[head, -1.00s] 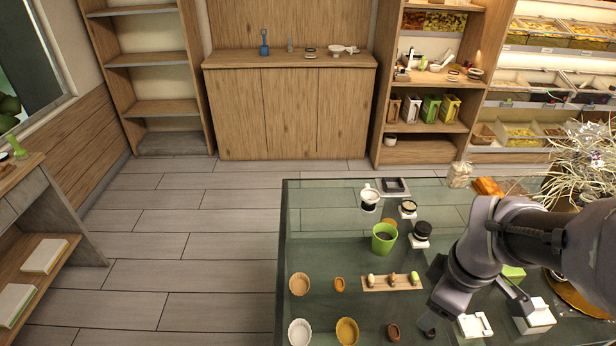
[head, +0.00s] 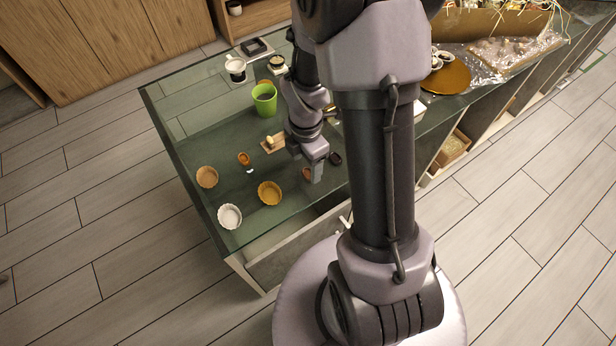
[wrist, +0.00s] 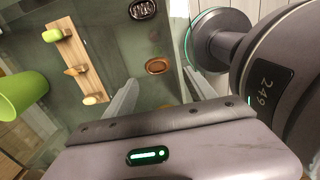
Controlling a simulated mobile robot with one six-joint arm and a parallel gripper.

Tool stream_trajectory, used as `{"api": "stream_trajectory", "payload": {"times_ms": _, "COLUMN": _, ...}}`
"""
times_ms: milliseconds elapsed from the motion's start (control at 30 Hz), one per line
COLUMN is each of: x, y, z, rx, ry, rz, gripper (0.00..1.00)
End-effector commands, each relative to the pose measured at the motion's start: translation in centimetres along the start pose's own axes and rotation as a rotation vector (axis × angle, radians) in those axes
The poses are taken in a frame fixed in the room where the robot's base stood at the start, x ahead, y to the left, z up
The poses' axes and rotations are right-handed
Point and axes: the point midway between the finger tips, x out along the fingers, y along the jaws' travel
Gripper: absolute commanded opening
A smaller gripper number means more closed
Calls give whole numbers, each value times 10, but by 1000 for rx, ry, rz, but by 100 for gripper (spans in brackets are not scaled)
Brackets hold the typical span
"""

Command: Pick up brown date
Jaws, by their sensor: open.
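A small brown oval piece (wrist: 157,66), which looks like the brown date, lies on the glass table and shows whole in the wrist view. In the head view it seems to be the reddish-brown bit (head: 306,173) beside my gripper, partly hidden by it. My gripper (wrist: 160,90) is open and empty, pointing down at the table. In the wrist view the brown piece lies just beyond the gap between the fingertips. My gripper also shows in the head view (head: 315,172). A darker ridged oval piece (wrist: 142,9) lies farther off.
A wooden board (wrist: 75,55) with small green, brown and cream pieces lies left of my gripper. A green cup (head: 264,100) stands behind it. Tan (head: 207,177), yellow-brown (head: 269,193) and white (head: 229,216) fluted cups stand at the left, near an orange piece (head: 244,158).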

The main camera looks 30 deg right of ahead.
Motion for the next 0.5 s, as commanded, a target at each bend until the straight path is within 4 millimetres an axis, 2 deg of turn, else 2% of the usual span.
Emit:
{"api": "stream_trajectory", "payload": {"times_ms": 100, "x": 27, "y": 2, "z": -2, "rx": 0, "ry": 1, "rz": -2, "gripper": 65}}
{"api": "stream_trajectory", "payload": {"times_ms": 200, "x": 46, "y": 2, "z": -2, "rx": 1, "ry": 1, "rz": -2, "gripper": 65}}
{"api": "stream_trajectory", "payload": {"times_ms": 400, "x": 45, "y": 3, "z": -2, "rx": 0, "ry": 0, "rz": 1, "gripper": 65}}
{"api": "stream_trajectory", "payload": {"times_ms": 433, "x": 45, "y": 3, "z": -2, "rx": 1, "ry": 0, "rz": 0, "gripper": 63}}
{"api": "stream_trajectory", "payload": {"times_ms": 500, "x": 45, "y": 3, "z": -2, "rx": 1, "ry": 0, "rz": 0, "gripper": 49}}
